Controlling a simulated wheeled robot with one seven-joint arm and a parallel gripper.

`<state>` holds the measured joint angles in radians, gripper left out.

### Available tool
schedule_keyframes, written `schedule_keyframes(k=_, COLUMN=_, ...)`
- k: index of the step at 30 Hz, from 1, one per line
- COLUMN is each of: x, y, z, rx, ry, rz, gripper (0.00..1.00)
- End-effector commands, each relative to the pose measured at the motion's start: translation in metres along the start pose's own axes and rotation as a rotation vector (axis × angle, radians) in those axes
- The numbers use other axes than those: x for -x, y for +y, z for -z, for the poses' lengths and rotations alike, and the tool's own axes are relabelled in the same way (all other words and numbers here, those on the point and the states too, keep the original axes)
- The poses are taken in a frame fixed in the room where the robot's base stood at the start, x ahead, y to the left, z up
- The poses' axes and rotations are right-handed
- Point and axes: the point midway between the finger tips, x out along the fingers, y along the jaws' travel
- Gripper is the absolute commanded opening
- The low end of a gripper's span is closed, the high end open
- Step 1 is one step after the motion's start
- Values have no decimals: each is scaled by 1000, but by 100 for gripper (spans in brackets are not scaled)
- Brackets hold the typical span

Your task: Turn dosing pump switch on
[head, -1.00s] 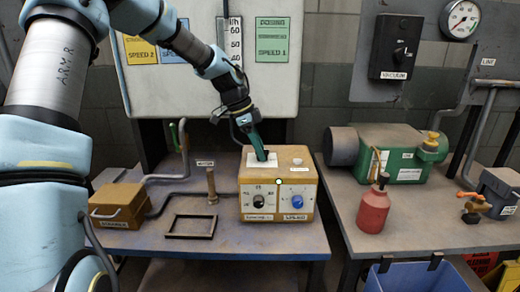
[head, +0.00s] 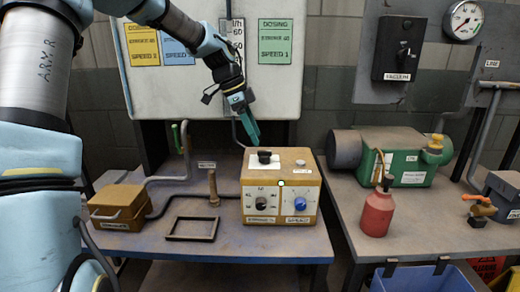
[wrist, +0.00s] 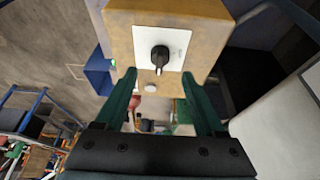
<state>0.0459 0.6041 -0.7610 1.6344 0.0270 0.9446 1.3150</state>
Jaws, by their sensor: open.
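The dosing pump box (head: 307,183) is yellow-orange and stands on the blue-edged table. On its top a black rotary switch (head: 264,157) sits on a white plate; the switch also shows in the wrist view (wrist: 160,58), its pointer towards the bottom of the picture. A white button (head: 301,162) is beside the plate. The front has a black knob (head: 262,203) and a blue knob (head: 300,204). My gripper (head: 256,142) is above the box top, apart from the switch. In the wrist view its green fingers (wrist: 160,76) are spread and empty, with the switch beyond them.
A white board (head: 215,100) with speed cards stands behind the pump. An orange box (head: 118,207), an empty dark frame (head: 192,228) and an upright brown handle (head: 213,186) are to the left. A red bottle (head: 376,212) and green motor (head: 407,157) are on the right table.

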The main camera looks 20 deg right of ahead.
Motion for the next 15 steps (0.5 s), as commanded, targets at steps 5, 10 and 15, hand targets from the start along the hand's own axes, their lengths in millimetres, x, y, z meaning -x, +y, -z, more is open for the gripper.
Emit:
schedule_keyframes(k=5, x=28, y=0, z=-1, rx=-1, ry=0, rz=2, gripper=71)
schedule_keyframes(k=10, x=42, y=0, z=0, rx=-1, ry=0, rz=0, gripper=71)
schedule_keyframes(k=15, x=44, y=0, z=0, rx=-2, ry=0, rz=-1, gripper=71)
